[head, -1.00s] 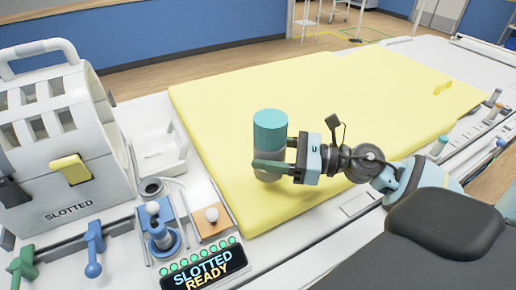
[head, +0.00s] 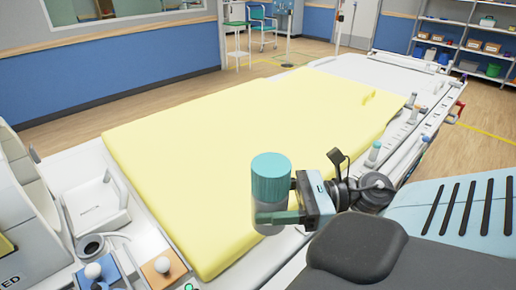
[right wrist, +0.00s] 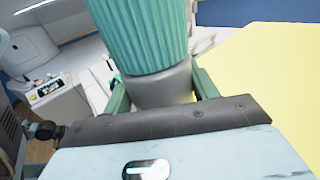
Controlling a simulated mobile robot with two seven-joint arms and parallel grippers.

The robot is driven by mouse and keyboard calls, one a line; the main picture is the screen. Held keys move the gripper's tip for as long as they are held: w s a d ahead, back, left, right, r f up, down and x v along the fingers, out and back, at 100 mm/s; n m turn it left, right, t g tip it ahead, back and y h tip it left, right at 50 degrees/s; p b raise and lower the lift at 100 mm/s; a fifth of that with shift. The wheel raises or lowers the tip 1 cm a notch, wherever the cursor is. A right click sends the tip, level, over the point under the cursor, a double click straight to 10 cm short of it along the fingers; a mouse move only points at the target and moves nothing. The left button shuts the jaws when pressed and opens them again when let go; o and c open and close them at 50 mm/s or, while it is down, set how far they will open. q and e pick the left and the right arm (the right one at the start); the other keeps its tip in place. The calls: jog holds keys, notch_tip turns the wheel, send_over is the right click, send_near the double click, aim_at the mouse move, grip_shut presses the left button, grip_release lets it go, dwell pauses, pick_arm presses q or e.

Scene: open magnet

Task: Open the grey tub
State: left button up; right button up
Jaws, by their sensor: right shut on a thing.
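The grey tub (head: 268,224) has a ribbed teal lid (head: 271,178) on top. The lid sits on the tub, and the tub is upright. My right gripper (head: 272,216) is shut around the tub's grey body, below the lid. In the right wrist view the grey body (right wrist: 160,87) lies between the two green fingers, with the teal lid (right wrist: 143,32) large above it. The tub shows over the near edge of the yellow pad; I cannot tell how high it is held. My left gripper is not in view.
A yellow pad (head: 230,145) covers the long white table. A white tray (head: 97,208), a round white machine (head: 22,205) and a knob on an orange plate (head: 162,266) stand at the left. Small knobs line the far right edge. Shelves (head: 470,42) stand at the back right.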

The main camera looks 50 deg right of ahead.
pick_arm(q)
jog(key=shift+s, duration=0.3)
pick_arm(e)
jog(key=shift+s+r, duration=0.1)
jog(key=o, duration=0.6)
jog(key=c, duration=0.8)
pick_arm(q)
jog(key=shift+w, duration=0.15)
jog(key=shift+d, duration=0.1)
pick_arm(e)
jog(key=shift+d, duration=0.1)
